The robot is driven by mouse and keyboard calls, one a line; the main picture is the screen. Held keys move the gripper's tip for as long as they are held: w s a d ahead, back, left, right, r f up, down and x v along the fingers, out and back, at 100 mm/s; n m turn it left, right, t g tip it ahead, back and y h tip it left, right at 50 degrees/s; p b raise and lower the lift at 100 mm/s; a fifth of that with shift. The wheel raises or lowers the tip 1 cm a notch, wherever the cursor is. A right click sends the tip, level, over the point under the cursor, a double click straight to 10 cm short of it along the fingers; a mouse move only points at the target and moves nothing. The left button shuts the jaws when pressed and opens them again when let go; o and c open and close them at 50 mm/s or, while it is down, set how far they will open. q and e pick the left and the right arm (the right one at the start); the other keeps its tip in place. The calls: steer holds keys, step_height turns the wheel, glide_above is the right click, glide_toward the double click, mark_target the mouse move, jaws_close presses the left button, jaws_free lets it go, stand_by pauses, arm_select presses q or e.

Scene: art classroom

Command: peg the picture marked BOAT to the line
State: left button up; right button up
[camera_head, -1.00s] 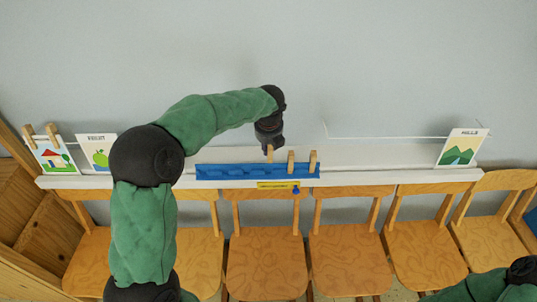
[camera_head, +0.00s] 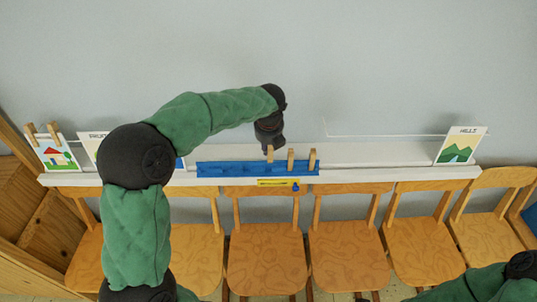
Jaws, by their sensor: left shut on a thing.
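My left gripper (camera_head: 270,146) points down over the blue peg rack (camera_head: 225,169), shut on a wooden peg (camera_head: 270,154) at the rack. I cannot tell whether this peg is clear of the rack. Two more pegs (camera_head: 291,158) (camera_head: 312,158) stand upright in the rack, to the right. The thin line (camera_head: 400,136) runs along the wall above the white ledge. No card marked BOAT can be read. A small white and blue piece (camera_head: 180,163) shows beside my left arm, mostly hidden. My right gripper is out of view.
A house picture (camera_head: 58,155) hangs from two pegs at the far left. A fruit picture (camera_head: 92,143) is partly behind my arm. The HILLS picture (camera_head: 460,146) is at the right. Several wooden chairs (camera_head: 265,255) line the ledge (camera_head: 390,174).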

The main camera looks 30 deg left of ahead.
arm_select(q)
steer(key=shift+s+d+r, duration=0.15)
steer(key=shift+s+d, duration=0.25)
steer(key=shift+s, duration=0.2)
steer(key=shift+s+d+r, duration=0.15)
steer(key=shift+s+d, duration=0.2)
steer(key=shift+s, duration=0.25)
steer(key=shift+f, duration=0.1)
